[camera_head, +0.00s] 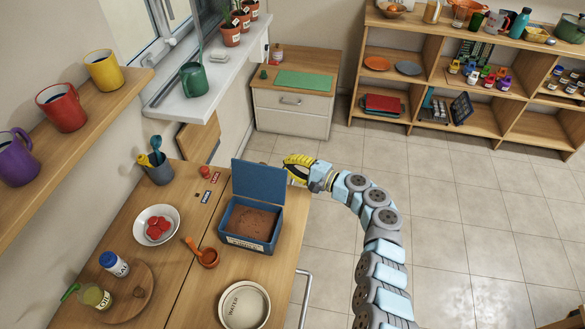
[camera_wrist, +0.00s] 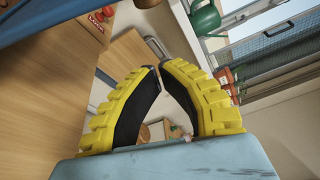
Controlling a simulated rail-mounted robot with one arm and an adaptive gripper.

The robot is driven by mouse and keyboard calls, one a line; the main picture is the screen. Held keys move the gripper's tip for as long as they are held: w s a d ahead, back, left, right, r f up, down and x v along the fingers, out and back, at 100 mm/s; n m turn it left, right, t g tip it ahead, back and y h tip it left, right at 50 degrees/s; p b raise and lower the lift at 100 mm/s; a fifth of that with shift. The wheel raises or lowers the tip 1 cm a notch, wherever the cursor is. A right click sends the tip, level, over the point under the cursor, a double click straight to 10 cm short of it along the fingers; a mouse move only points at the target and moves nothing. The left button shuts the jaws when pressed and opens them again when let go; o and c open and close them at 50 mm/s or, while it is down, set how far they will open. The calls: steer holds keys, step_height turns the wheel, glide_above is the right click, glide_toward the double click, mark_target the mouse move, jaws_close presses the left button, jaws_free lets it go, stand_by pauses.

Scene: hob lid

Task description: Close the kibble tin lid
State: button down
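The blue kibble tin (camera_head: 227,219) stands on the wooden counter, with brown kibble inside. Its blue lid (camera_head: 259,181) is open and stands roughly upright at the far edge of the tin. My gripper (camera_head: 288,162) has yellow fingers and is just beyond the lid's upper right corner. In the wrist view, the gripper (camera_wrist: 158,68) has its fingertips nearly together with nothing between them. A blue edge at the top left of the wrist view looks like the lid (camera_wrist: 60,18). I cannot tell whether the gripper touches the lid.
An orange scoop (camera_head: 208,257) lies left of the tin, and a white bowl (camera_head: 143,222) holds red pieces. A round dish (camera_head: 244,305) sits in front of the tin. A utensil cup (camera_head: 159,172) stands at the back left. Open floor lies to the right.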

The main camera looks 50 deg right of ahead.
mark_target(261, 179)
steer(key=w+a, duration=0.4)
steer(key=shift+a+r, duration=0.3)
stand_by(1.0)
